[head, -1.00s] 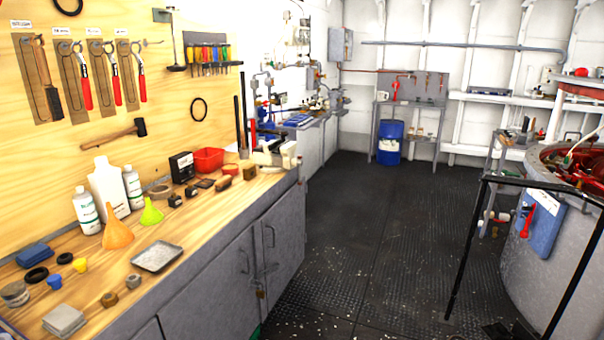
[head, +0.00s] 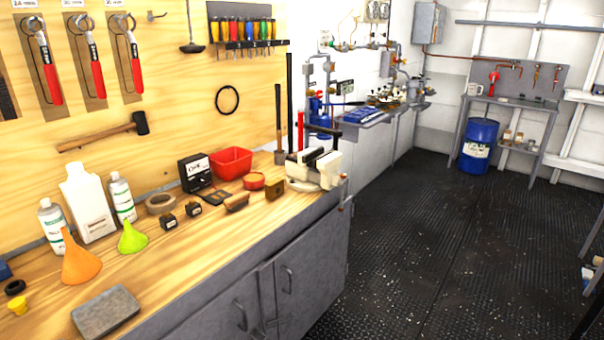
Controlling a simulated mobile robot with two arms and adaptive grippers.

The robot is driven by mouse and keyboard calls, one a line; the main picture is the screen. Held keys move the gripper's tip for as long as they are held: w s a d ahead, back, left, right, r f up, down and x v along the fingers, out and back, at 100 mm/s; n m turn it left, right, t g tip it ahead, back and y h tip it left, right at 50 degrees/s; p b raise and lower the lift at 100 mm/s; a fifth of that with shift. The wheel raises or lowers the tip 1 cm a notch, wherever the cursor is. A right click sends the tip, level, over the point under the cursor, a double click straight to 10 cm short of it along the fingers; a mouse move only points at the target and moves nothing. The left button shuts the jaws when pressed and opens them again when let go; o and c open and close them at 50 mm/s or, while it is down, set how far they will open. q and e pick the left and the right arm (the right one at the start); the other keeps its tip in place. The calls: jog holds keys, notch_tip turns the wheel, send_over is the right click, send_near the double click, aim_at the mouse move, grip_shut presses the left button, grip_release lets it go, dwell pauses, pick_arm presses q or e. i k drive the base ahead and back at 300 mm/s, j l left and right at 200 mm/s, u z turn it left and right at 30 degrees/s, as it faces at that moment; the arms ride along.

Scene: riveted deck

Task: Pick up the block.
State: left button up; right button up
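A small brown block (head: 274,189) stands on the wooden workbench top (head: 185,262), just left of the white vise (head: 318,168). Two small dark cubes, a nearer one (head: 168,221) and a farther one (head: 194,209), sit farther left on the same top. I cannot tell which of these the task calls the block. Nothing visible touches the brown block. Neither of my grippers is in view.
A brush (head: 236,202), a round red tin (head: 253,181) and a red bin (head: 231,162) stand close to the brown block. Bottles and funnels crowd the left. A grey tray (head: 105,312) lies near the front edge. The dark floor (head: 440,240) right of the cabinets is open.

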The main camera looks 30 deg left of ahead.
aim_at(274, 187)
jog(key=i+u, duration=0.25)
jog(key=i, duration=0.25)
jog(key=i+l+u, duration=0.25)
jog(key=i, duration=0.2)
jog(key=i+l+u, duration=0.3)
jog(key=i, duration=0.2)
jog(key=i+l+u, duration=0.25)
jog(key=i+l, duration=0.05)
jog(key=i, duration=0.15)
